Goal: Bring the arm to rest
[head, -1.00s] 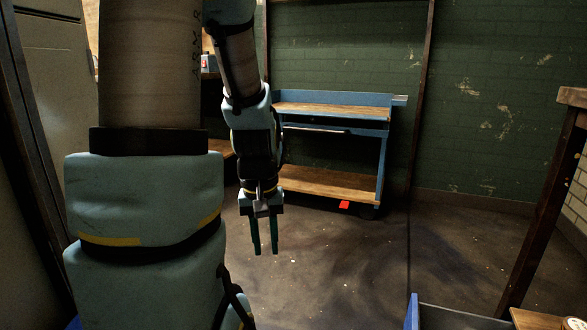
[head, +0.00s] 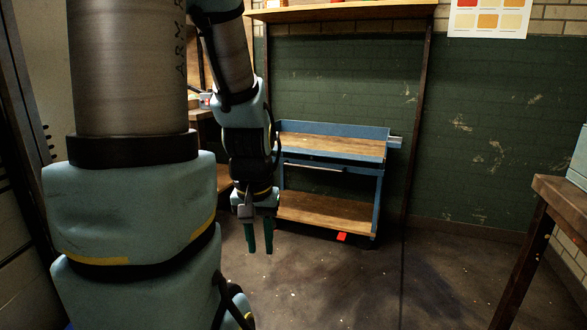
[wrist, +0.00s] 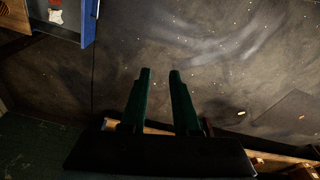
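My gripper (head: 259,250) hangs pointing down in the head view, left of the middle, in front of the blue cart. Its two green fingers stand apart. In the wrist view the fingers of my gripper (wrist: 160,72) also stand apart with nothing between them, and dark floor lies beyond. No leather ball can be made out in either view.
A blue cart (head: 388,150) with wooden shelves stands against the green wall. A red item (head: 342,237) lies by its lower shelf. A wooden table (head: 562,188) stands at right with a pale box (head: 579,160). The floor (head: 340,290) between is open. A blue-edged container (wrist: 87,24) shows in the wrist view.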

